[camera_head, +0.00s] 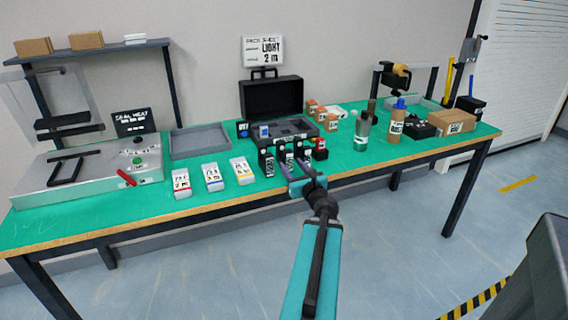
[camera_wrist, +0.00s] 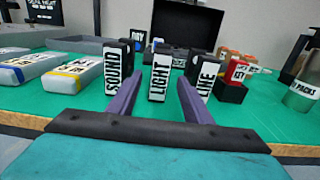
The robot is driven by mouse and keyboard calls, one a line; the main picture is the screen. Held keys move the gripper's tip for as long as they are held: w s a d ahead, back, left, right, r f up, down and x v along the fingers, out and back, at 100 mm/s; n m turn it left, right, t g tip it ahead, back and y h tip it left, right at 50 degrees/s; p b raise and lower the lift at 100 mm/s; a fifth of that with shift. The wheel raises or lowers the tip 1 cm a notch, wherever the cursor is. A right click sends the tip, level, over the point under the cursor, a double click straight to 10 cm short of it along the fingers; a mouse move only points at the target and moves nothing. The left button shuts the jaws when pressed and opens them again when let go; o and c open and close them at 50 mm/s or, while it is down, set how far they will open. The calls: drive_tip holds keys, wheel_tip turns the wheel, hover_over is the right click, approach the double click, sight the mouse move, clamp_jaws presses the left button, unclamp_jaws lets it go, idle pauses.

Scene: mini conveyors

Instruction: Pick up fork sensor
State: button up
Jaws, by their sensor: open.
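No label that I can read says fork, so I cannot tell which thing is the fork sensor. Upright black blocks with white labels stand in a row on the green table: SOUND (camera_wrist: 113,76), LIGHT (camera_wrist: 159,75) and LINE (camera_wrist: 205,75). A red piece (camera_wrist: 237,72) with a partly readable label sits in a dark holder to their right. My gripper (camera_head: 307,180) is open and empty at the table's front edge. In the wrist view its purple fingers (camera_wrist: 158,90) point at the LIGHT block, which shows between them. I cannot tell whether they touch it.
An open black case (camera_head: 271,97) stands behind the row. Several white boxes with coloured stripes (camera_head: 213,178) and a grey tray (camera_head: 200,141) are to the left. A bottle (camera_head: 397,123) and a cardboard box (camera_head: 452,122) are to the right.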

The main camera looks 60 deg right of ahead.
sight(290, 162)
drive_tip(key=shift+w+d+b, duration=0.35)
drive_tip(key=shift+w+b, duration=0.15)
drive_tip(key=shift+b, duration=2.55)
drive_tip(key=shift+w+d, duration=0.1)
drive_tip(key=shift+w+d+r, duration=0.1)
drive_tip(key=shift+w+d, duration=0.2)
drive_tip(key=shift+w, duration=0.1)
drive_tip(key=shift+x, duration=0.8)
drive_tip(key=shift+b+x, duration=0.3)
drive_tip(key=shift+x, duration=2.35)
drive_tip(key=shift+a, duration=0.1)
drive_tip(key=shift+c, duration=0.4)
clamp_jaws()
